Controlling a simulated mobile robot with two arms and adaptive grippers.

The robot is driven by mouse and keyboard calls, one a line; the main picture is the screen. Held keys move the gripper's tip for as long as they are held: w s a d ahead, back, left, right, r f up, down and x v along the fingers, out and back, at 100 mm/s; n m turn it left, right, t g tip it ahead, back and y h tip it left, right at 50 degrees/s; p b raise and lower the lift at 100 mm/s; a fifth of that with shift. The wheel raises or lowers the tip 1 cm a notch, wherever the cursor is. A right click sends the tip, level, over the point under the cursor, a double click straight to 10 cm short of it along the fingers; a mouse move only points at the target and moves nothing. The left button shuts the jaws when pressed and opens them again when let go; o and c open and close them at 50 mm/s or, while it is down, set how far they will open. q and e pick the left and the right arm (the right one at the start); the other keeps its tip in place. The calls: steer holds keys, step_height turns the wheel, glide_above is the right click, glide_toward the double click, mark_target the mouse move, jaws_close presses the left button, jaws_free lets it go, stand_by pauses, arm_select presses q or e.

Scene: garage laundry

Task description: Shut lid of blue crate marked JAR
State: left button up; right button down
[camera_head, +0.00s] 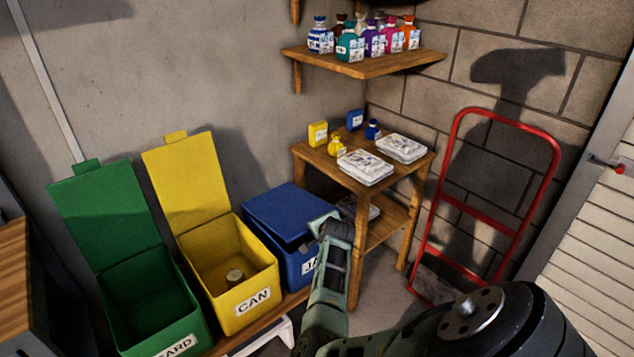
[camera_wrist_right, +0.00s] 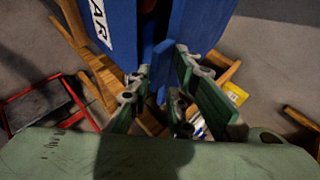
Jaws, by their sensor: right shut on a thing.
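The blue crate (camera_head: 296,263) marked JAR stands right of the yellow crate, its label partly covered by my right arm. Its blue lid (camera_head: 292,212) is tilted low over the box, with a dark gap at the front. In the right wrist view, the crate's front (camera_wrist_right: 85,25) and the lid (camera_wrist_right: 200,22) stand apart with a narrow dark gap between them. My right gripper (camera_wrist_right: 160,90) is shut on the lid's blue tab (camera_wrist_right: 161,66). In the head view my right gripper (camera_head: 325,222) is at the lid's front edge. My left gripper is not in view.
A wooden shelf table (camera_head: 310,158) stands close behind right. A red hand truck (camera_head: 487,212) leans at the wall.

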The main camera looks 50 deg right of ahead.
step_height(320, 180, down, 3)
steer(key=shift+s+b, duration=0.15)
steer(key=shift+b, duration=0.15)
steer(key=c, duration=1.9)
jaws_free()
steer(key=shift+o, duration=0.5)
steer(key=shift+w+f, duration=0.1)
steer(key=shift+w, duration=0.1)
steer(key=v, duration=0.7)
steer(key=shift+s, duration=0.2)
